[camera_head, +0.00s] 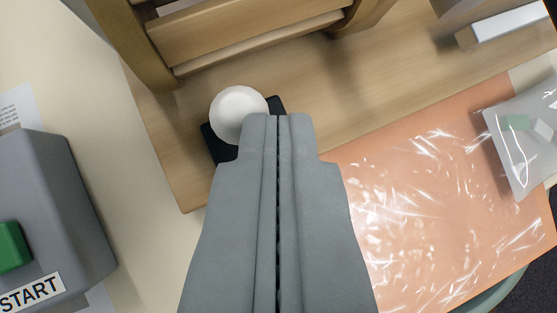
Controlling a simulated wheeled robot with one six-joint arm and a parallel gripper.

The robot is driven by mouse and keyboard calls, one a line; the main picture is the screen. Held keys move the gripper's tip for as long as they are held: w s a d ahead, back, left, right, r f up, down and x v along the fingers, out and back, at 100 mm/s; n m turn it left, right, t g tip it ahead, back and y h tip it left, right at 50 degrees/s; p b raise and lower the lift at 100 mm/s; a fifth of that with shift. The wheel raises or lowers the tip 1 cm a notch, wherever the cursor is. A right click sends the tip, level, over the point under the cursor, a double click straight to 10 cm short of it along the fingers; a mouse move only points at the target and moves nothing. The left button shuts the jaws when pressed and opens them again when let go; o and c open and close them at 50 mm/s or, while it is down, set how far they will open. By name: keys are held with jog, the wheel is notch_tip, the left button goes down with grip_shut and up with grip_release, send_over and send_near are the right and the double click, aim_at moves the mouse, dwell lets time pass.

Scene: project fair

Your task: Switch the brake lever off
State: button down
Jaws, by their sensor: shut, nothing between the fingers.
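What looks like the brake lever shows as a round white knob (238,111) over a black base (218,146) on a wooden board, seen from above. My gripper (278,116) is shut and empty. Its tips overlap the lower right of the knob in the picture and hide part of the black base. I cannot tell whether the tips touch the knob. The lever's shaft is hidden under the knob, and I cannot tell its on or off position.
A wooden frame (240,35) rises behind the knob. A grey box (50,215) with a green button (10,246) and a START label stands at left. At right lie a shiny orange sheet (440,200) and a clear bag (525,140) with small pieces. The pale table between the box and board is clear.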

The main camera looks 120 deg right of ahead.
jog(key=shift+w+a+f+n+g+h, duration=0.15)
jog(key=shift+w+a+n+g+h, duration=0.3)
jog(key=shift+a+h, duration=0.35)
jog(key=shift+d, duration=0.15)
jog(key=shift+r, duration=0.8)
jog(key=shift+r, duration=0.1)
